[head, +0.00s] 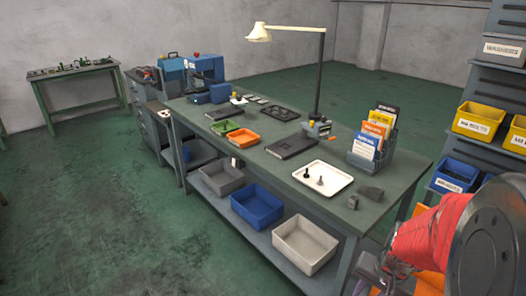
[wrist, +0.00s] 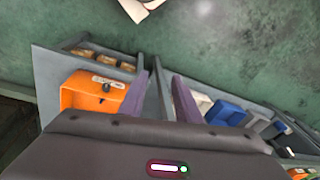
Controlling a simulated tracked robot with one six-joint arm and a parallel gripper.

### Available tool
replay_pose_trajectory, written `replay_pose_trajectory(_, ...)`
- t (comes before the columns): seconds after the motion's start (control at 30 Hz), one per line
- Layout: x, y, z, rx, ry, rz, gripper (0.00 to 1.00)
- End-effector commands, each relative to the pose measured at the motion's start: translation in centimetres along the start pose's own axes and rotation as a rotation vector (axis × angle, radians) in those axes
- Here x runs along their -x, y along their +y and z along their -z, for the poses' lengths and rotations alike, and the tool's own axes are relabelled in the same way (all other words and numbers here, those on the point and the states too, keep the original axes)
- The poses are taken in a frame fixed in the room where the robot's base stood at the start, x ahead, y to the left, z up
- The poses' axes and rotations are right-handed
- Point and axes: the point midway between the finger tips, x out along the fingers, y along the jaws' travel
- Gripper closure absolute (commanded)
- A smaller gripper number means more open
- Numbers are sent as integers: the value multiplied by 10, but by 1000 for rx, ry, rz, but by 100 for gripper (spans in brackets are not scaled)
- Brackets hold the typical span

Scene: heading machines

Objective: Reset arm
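My arm, wrapped in a red sleeve, reaches in from the right edge of the head view. It hangs low in front of the shelving, past the right end of the workbench (head: 385,197). My gripper (wrist: 159,82) shows in the wrist view as two purplish fingers standing apart. Nothing is seen held between them. An orange bin (wrist: 80,92) with a small dark round part at its edge lies to the left of the fingers.
Shelving with yellow bins (head: 478,122) stands close at right. Green floor (head: 90,200) is open at left.

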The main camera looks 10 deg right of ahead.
Motion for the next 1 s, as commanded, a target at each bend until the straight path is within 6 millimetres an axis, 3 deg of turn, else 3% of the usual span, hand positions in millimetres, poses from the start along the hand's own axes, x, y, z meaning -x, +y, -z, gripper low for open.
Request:
replay_pose_trajectory(0.2,41,-30,-28,161,-13,-6,70)
replay_pose_trajectory(0.57,101,-62,-71,396,20,-22,70)
replay_pose_trajectory(1.0,170,-106,-108,645,212,39,70)
